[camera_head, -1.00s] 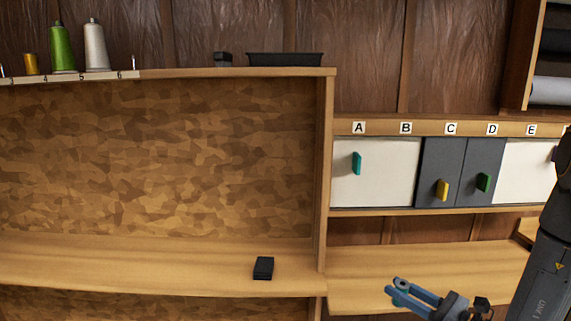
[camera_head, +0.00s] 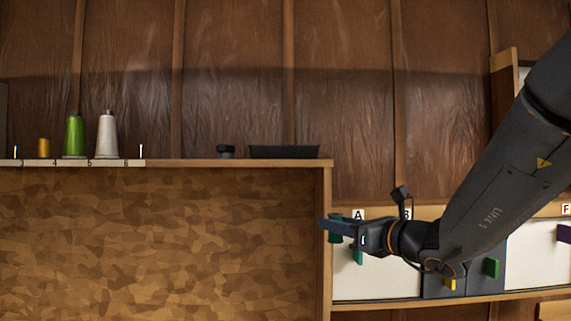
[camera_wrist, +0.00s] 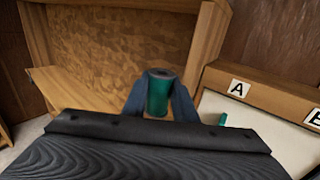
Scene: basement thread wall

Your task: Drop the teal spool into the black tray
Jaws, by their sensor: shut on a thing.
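My gripper (camera_head: 330,228) is shut on the teal spool (camera_wrist: 158,95), which stands roughly upright between the two blue fingers in the wrist view. In the head view the spool (camera_head: 336,237) is partly hidden by a finger, in front of the shelf unit's right post. The black tray (camera_head: 284,152) sits on the top shelf near its right end, up and to the left of my gripper. The tray is seen edge-on, so its inside is hidden.
A small black object (camera_head: 226,152) stands just left of the tray. Cabinet doors with coloured handles are behind my arm.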

